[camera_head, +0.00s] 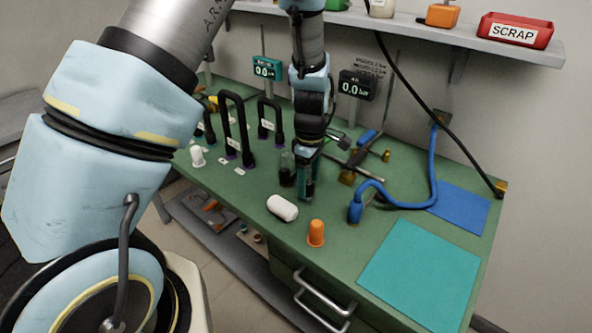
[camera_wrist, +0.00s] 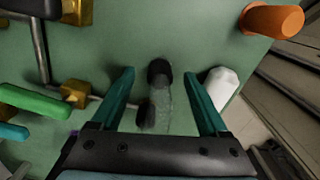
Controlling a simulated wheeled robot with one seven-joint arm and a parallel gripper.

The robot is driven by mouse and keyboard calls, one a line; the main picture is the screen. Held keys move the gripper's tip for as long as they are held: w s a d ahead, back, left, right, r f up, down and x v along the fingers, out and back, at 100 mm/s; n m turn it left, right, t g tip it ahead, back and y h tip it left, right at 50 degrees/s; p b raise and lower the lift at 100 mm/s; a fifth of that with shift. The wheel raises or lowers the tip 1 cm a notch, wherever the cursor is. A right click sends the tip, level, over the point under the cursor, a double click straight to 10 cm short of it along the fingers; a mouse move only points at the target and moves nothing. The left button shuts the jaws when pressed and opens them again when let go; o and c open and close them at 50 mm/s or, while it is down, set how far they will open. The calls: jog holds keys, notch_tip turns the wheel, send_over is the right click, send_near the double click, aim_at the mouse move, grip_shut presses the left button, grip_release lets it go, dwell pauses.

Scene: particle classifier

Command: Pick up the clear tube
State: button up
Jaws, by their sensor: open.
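The clear tube (camera_wrist: 163,95) shows in the wrist view as a grey see-through cylinder with dark ends. It appears between my two teal fingers, with space on both sides, and neither finger seems to touch it. In the head view a clear, dark-based piece (camera_head: 287,168) that looks like the tube stands just left of my gripper (camera_head: 305,190). My gripper (camera_wrist: 167,78) is open and empty, pointing down low over the green bench. I cannot tell the exact height of the fingertips beside the tube.
A white cylinder (camera_head: 282,208) lies close by, near my right finger in the wrist view. An orange piece (camera_head: 316,233) stands near the bench's front edge. Black U-shaped tubes (camera_head: 235,125) stand left; a blue hose (camera_head: 405,204) and teal mat (camera_head: 420,275) lie right.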

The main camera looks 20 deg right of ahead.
grip_shut()
dwell(0.7)
